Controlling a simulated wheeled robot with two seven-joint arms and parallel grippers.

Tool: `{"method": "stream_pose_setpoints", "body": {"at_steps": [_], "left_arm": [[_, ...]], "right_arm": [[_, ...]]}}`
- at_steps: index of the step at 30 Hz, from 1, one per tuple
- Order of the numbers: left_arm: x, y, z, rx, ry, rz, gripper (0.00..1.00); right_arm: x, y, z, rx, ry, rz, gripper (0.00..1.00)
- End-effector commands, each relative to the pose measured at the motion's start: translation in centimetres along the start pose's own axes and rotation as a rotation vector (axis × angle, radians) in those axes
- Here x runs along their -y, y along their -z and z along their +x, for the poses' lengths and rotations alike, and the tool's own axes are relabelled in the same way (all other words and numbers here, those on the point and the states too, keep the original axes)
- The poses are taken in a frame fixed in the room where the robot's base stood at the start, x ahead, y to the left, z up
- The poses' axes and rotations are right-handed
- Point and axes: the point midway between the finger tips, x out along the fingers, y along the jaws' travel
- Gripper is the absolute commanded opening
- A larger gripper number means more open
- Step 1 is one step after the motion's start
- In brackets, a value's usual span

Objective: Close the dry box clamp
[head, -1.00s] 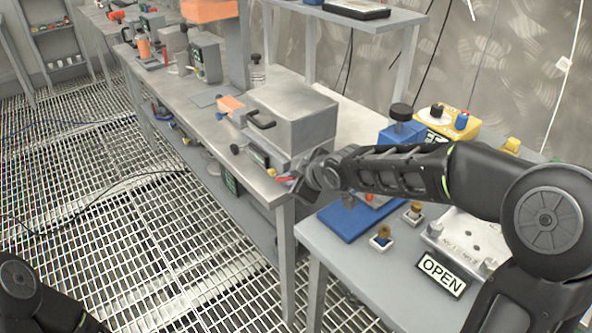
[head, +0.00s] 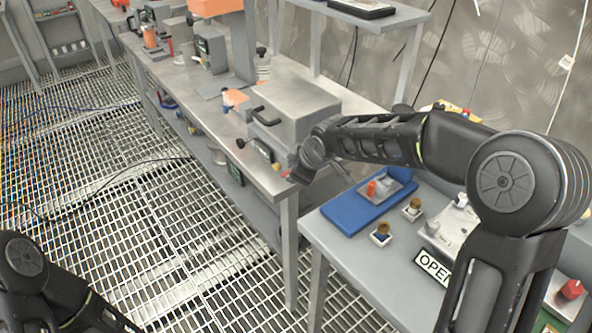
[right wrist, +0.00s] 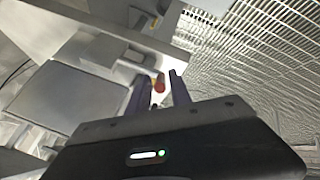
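The dry box is a grey metal box (head: 290,105) on the long steel bench, with a black handle (head: 266,115) on its front. In the right wrist view a large grey panel (right wrist: 72,98), probably its lid, fills the left. My right gripper (right wrist: 158,77) is open, its two dark fingers apart. A small red-tipped part (right wrist: 159,85), perhaps the clamp handle, shows between the fingers; I cannot tell whether they touch it. In the head view my right wrist is at the box's near right corner and hides the clamp area. My left gripper is out of view.
A side table carries a blue tray (head: 345,214), small brown-topped parts (head: 412,209) and an OPEN sign (head: 434,267). An orange block (head: 236,98) and a black knob (head: 240,143) are near the box. Grating floor (head: 150,220) lies open in front.

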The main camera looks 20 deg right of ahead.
Motion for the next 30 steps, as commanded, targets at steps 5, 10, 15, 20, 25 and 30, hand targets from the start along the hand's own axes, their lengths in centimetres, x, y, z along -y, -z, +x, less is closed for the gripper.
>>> {"method": "stream_pose_setpoints", "body": {"at_steps": [5,10,15,20,25,30], "left_arm": [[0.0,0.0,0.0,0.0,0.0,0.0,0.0],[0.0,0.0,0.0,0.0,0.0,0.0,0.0],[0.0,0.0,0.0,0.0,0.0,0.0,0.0],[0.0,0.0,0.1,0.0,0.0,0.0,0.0],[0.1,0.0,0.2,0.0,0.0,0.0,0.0],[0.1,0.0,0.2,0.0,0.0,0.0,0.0]], "right_arm": [[0.0,0.0,0.0,-0.001,0.0,0.0,0.36],[0.0,0.0,0.0,-0.001,-0.001,0.0,0.36],[-0.1,0.0,-0.8,-0.002,-0.002,0.001,0.36],[-0.2,0.0,-3.1,-0.002,-0.005,0.001,0.36],[-0.1,0.0,-5.9,-0.002,-0.004,0.001,0.36],[0.0,0.0,-7.6,0.0,-0.001,0.0,0.36]]}}
